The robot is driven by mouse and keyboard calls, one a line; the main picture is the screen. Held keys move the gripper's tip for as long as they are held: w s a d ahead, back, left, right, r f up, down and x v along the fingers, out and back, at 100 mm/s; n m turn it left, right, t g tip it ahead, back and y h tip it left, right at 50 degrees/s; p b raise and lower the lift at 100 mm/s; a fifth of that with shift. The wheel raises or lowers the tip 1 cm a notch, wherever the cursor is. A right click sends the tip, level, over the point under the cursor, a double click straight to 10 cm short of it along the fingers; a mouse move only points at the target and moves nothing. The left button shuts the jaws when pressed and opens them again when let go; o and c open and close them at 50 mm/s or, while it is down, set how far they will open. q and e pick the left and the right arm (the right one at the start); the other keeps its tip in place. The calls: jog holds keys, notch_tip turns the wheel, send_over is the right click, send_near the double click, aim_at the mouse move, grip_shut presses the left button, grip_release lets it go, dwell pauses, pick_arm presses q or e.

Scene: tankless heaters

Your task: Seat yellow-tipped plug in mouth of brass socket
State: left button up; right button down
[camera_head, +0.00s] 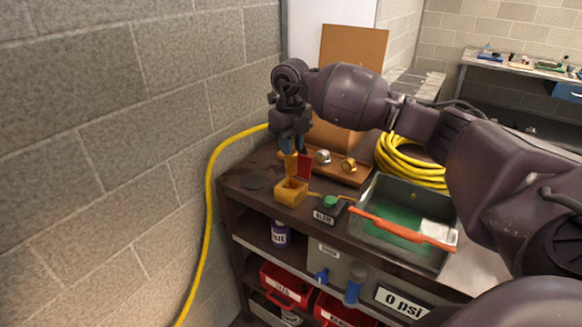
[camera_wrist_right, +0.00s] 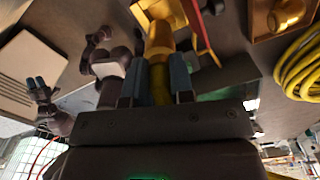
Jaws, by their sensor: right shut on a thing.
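My right gripper (camera_head: 291,150) points down over the left end of the bench and is shut on a yellow piece (camera_head: 290,166), which looks like the yellow-tipped plug. In the right wrist view its blue-grey fingers (camera_wrist_right: 155,85) clasp a yellow cylinder (camera_wrist_right: 159,78). The piece's lower end is above or at the yellow open box (camera_head: 291,192); I cannot tell if they touch. The brass socket (camera_head: 349,165) sits on a wooden board to the right, apart from the gripper. A small gripper-like shape with blue tips, possibly my left gripper (camera_wrist_right: 37,85), shows in the wrist view.
A silvery fitting (camera_head: 322,156) shares the wooden board (camera_head: 338,177). A red plate (camera_head: 305,168) stands beside the held piece. A black box with a green button (camera_head: 329,208), a grey tray (camera_head: 375,237) and a coiled yellow hose (camera_head: 407,170) lie to the right. A block wall borders the left.

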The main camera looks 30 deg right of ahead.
aim_at(291, 167)
notch_tip(291, 167, down, 6)
jog(key=shift+f, duration=0.1)
pick_arm(q)
jog(key=shift+s+f, duration=0.1)
jog(key=shift+s, duration=0.15)
pick_arm(e)
jog(key=shift+f, duration=0.35)
jog(key=shift+f, duration=0.1)
jog(key=c, duration=1)
grip_release()
pick_arm(q)
jog(key=shift+w, duration=0.2)
